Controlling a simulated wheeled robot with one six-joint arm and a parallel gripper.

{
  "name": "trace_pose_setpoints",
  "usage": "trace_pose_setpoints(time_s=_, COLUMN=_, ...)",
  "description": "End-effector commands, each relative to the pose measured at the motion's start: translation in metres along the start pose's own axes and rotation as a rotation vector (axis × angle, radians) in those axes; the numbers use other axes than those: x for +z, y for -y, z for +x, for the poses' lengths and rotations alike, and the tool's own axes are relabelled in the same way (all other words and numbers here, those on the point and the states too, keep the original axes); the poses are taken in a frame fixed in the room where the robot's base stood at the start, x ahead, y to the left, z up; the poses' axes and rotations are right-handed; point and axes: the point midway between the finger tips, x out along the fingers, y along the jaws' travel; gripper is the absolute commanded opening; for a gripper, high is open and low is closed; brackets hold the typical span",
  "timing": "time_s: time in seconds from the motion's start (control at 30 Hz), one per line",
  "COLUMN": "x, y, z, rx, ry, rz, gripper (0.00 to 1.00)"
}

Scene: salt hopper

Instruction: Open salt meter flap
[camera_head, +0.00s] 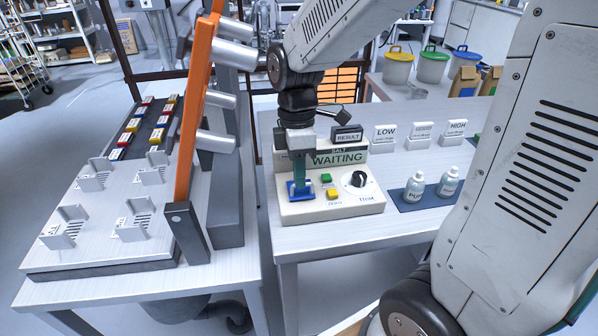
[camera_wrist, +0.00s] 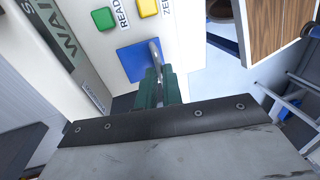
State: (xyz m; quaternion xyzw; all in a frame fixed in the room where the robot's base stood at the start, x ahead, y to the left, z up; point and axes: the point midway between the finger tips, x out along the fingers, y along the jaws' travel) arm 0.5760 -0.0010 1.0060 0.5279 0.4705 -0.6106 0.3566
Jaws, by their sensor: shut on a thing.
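The salt meter (camera_head: 328,208) is a beige box on the right-hand table, with a display (camera_head: 338,158) that reads WAITING. At its left end is a blue square flap (camera_head: 293,194), which also shows in the wrist view (camera_wrist: 131,64). A grey metal loop handle (camera_wrist: 155,50) stands on the flap. My gripper (camera_head: 299,181) points down over the flap, and its green fingers (camera_wrist: 160,88) are shut on the handle. The flap looks flat against the meter's face. The handle's lower part is hidden by the fingers in the head view.
Green (camera_head: 325,178) and yellow (camera_head: 333,195) buttons and a black dial (camera_head: 355,180) sit right of the flap. Two bottles (camera_head: 414,187) stand on a blue mat farther right. An orange upright frame (camera_head: 195,110) with grey cylinders rises on the left table. A gap separates the tables.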

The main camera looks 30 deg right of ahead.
Motion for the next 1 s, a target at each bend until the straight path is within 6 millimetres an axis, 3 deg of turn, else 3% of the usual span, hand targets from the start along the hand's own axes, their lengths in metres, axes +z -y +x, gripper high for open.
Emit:
trace_pose_setpoints(time_s=0.37, x=0.0, y=-0.009, z=-0.007, rx=-0.144, ry=0.0, rz=0.002, gripper=0.0)
trace_pose_setpoints(time_s=1.0, x=0.001, y=-0.041, z=-0.021, rx=-0.659, ry=0.001, rz=0.001, gripper=0.0)
